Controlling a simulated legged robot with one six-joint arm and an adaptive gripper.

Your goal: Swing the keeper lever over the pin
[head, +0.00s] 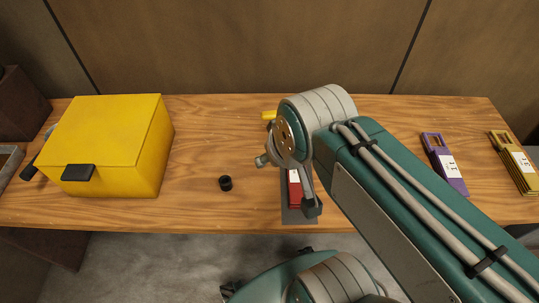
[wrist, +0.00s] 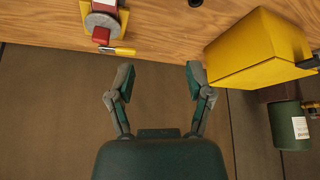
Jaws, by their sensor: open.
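In the wrist view my gripper (wrist: 160,72) is open, its two fingers wide apart with nothing between them. A fixture with a round grey part (wrist: 102,22), a red block (wrist: 101,35) and a short yellow bar (wrist: 122,50), likely the keeper lever's handle, lies beyond the left finger, apart from it. In the head view my arm covers much of the fixture. A red labelled piece (head: 295,192) on a grey plate (head: 299,217) and a yellow end (head: 269,115) show beside the arm. I cannot make out the pin. The fingers are not clear in the head view.
A yellow box (head: 107,140) with a black handle stands at the left of the wooden table (head: 210,210). A small black cylinder (head: 225,183) stands between it and the fixture. Purple (head: 444,163) and yellow (head: 514,162) labelled pieces lie at the right. A wall closes the back.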

